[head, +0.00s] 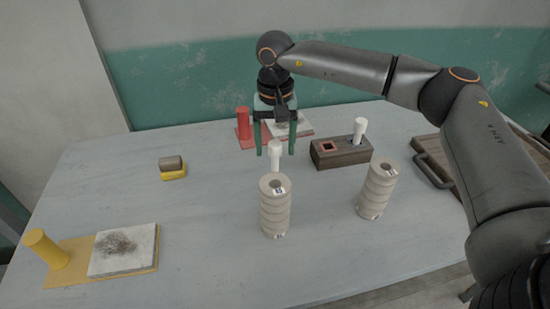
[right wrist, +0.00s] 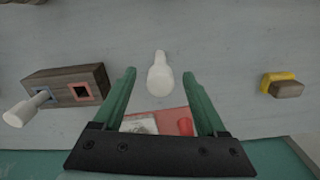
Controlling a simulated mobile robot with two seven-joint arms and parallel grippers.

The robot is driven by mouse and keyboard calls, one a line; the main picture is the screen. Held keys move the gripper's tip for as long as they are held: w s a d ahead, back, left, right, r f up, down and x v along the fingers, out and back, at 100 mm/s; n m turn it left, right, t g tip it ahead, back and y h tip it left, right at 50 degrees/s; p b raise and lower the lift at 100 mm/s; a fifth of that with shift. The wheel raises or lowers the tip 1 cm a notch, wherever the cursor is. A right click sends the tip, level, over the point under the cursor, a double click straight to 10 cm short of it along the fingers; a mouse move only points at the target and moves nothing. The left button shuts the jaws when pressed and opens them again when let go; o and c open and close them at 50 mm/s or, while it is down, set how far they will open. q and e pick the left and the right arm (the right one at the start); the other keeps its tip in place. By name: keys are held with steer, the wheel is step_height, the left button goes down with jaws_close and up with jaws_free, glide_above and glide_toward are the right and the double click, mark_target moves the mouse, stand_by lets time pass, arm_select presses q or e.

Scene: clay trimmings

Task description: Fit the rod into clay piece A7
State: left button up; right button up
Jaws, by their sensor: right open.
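A white rod (head: 276,153) stands upright behind the middle stack of pale clay rings (head: 275,210), which hides its foot. The rod also shows in the right wrist view (right wrist: 160,76). My right gripper (head: 276,149) is open and points down, with a green finger on either side of the rod and gaps between. A second white rod (head: 359,130) stands in the blue-rimmed socket of a dark block (head: 341,154); the red-rimmed socket is empty. Another clay stack (head: 376,190) stands to the right. Both stacks have small top labels; I cannot read A7. My left gripper is out of view.
A red base with a peg (head: 243,124) and a smudged tile lies behind the gripper. A yellow base with a peg (head: 46,248) and tile (head: 124,250) is at front left. A brown-and-yellow block (head: 172,168) lies left. A handled wooden tray (head: 440,165) is right.

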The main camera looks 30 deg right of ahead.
jaws_close()
stand_by(0.6)
